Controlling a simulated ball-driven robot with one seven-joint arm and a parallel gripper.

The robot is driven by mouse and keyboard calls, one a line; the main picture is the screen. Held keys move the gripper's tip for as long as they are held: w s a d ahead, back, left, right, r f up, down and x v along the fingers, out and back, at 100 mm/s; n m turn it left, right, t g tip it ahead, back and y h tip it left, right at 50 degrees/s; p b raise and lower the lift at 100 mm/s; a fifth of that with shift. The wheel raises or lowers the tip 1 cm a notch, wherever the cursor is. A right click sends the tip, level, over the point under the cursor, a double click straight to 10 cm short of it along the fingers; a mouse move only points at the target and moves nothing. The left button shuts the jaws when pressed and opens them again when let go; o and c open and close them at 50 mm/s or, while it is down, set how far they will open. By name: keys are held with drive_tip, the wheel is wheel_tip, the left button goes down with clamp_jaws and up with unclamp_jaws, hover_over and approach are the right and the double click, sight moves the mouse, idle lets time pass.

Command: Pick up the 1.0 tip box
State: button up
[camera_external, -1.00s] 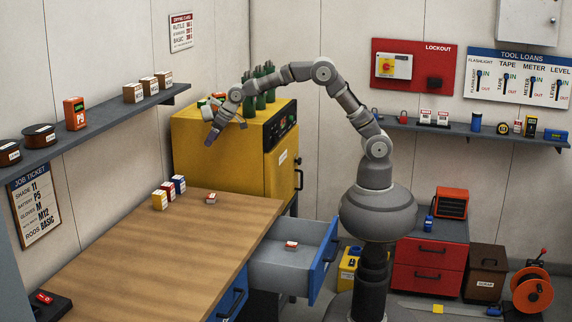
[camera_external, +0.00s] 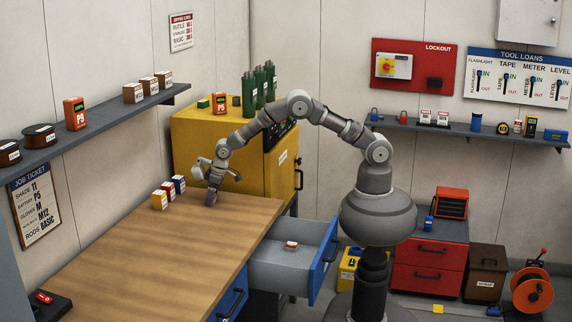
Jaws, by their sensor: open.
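My gripper (camera_external: 211,198) points down at the tabletop, at the far right part of the wooden bench (camera_external: 170,248). It is open. The small red-and-white box seen on this spot earlier is hidden by the gripper now, so I cannot tell whether the fingers stand around it or touch it. Another small red-and-white box (camera_external: 291,245) lies in the open drawer (camera_external: 272,268). The print on these boxes is too small to read, so I cannot tell which is the 1.0 tip box.

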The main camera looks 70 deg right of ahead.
drive_tip(key=c, duration=1.2)
drive_tip(key=shift+o, duration=0.2)
drive_tip(key=shift+r, duration=0.2)
